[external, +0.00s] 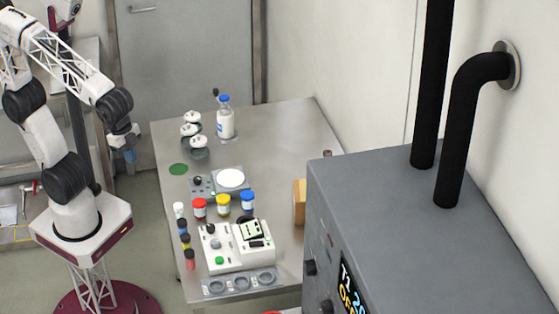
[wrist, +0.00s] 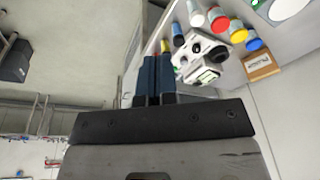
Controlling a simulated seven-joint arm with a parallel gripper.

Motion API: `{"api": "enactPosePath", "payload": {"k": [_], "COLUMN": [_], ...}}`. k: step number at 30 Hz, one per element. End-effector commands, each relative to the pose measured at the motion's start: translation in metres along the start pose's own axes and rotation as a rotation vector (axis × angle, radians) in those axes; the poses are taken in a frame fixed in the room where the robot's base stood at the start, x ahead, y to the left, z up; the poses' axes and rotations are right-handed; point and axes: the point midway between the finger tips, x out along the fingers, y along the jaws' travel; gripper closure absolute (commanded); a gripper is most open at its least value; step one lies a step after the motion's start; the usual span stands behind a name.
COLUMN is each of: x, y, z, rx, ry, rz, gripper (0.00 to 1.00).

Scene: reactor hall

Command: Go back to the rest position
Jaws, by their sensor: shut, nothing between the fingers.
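My gripper (external: 130,156) hangs to the left of the steel table (external: 280,130) in the external view, off its left edge, with the fingers pointing down. In the wrist view my gripper (wrist: 153,72) shows two dark blue fingers side by side, pressed together, with nothing between them. My arm is folded above its base at the left of the external view.
The table holds a white device (external: 236,245), several coloured-lid jars, a white plate (external: 231,178), a blue-capped bottle (external: 225,120) and a cardboard box (external: 299,202). A grey cabinet (external: 420,190) with black pipes stands at the right. Floor shows between arm and table.

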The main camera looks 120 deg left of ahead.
Motion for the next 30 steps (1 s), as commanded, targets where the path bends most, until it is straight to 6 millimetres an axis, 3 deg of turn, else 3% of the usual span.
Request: {"api": "enactPosePath", "payload": {"k": [6,12,30], "x": [0.009,0.016,0.019], "y": [0.011,0.016,0.018], "z": [0.051,0.076,0.083], "rx": [-0.071,-0.113,-0.125], "ry": [0.017,0.026,0.027], "rz": [0.006,0.010,0.011], "gripper": [1.00,1.00,1.00]}}
